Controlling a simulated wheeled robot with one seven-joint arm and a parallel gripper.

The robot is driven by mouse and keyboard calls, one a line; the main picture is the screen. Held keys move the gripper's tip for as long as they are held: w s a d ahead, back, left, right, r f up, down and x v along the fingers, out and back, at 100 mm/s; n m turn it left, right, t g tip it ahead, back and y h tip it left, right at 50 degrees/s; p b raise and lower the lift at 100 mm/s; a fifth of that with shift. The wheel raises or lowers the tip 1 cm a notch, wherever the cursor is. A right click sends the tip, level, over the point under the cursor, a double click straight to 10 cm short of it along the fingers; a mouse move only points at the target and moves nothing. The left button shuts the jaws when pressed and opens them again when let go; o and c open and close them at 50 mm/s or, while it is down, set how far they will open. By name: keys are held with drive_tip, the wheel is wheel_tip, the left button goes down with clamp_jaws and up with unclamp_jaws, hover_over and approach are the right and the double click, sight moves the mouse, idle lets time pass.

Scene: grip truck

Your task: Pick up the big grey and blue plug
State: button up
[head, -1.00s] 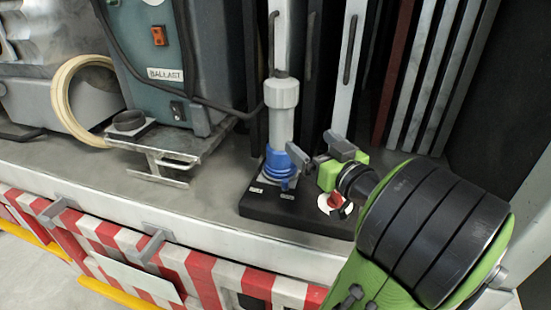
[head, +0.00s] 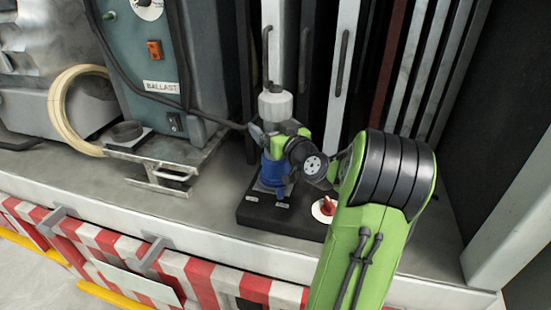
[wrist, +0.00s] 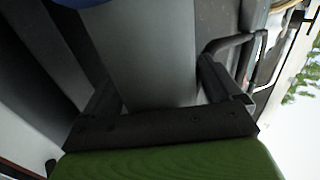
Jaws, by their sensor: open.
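The big grey and blue plug (head: 275,104) stands upright on a black base (head: 290,212). Its grey top shows above my gripper, and its blue lower part (head: 273,173) shows below. My gripper (head: 270,131) is at the plug's grey middle, which it partly hides in the head view. In the wrist view the plug's grey body (wrist: 145,45) lies between the two open fingers of my gripper (wrist: 162,88), with a bit of blue at the top edge. I cannot tell whether either finger touches it.
A red knob on a white disc (head: 325,208) sits at the right of the base. A teal ballast box (head: 150,60) stands to the left, with a metal bracket (head: 165,165) before it. Tall panels with handles (head: 345,70) stand close behind. The grey shelf (head: 210,200) is clear at front left.

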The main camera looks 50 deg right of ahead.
sight(272, 88)
drive_tip(key=shift+s, duration=0.1)
clamp_jaws()
idle(0.4)
drive_tip(key=shift+r, duration=0.1)
wheel_tip(272, 88, up, 10)
drive_tip(key=p, duration=0.3)
